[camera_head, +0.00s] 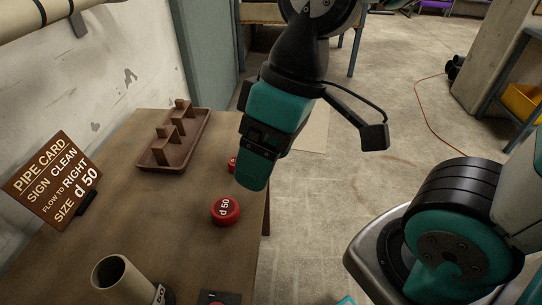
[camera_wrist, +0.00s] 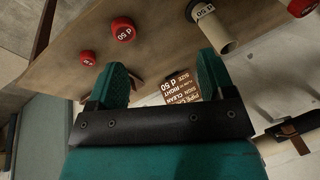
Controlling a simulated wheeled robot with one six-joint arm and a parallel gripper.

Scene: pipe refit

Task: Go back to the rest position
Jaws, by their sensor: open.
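My gripper (camera_head: 254,184) hangs over the right edge of the workbench (camera_head: 130,240), above and behind a red cap. In the wrist view my gripper (camera_wrist: 163,72) has its two teal fingers apart with nothing between them. A second red cap (camera_head: 232,164) is partly hidden behind my gripper. A beige pipe piece (camera_head: 118,275) with a dark "d 50" collar stands near the front. The pipe card (camera_head: 55,180) reads sign clean, flow to right, size d 50.
A brown tray (camera_head: 188,150) with upright blocks sits at the back of the bench. A beige pipe (camera_head: 40,18) runs along the wall above. A dark plate (camera_head: 220,298) lies at the bench front. The floor (camera_head: 340,210) right of the bench is mostly clear, with a red cable.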

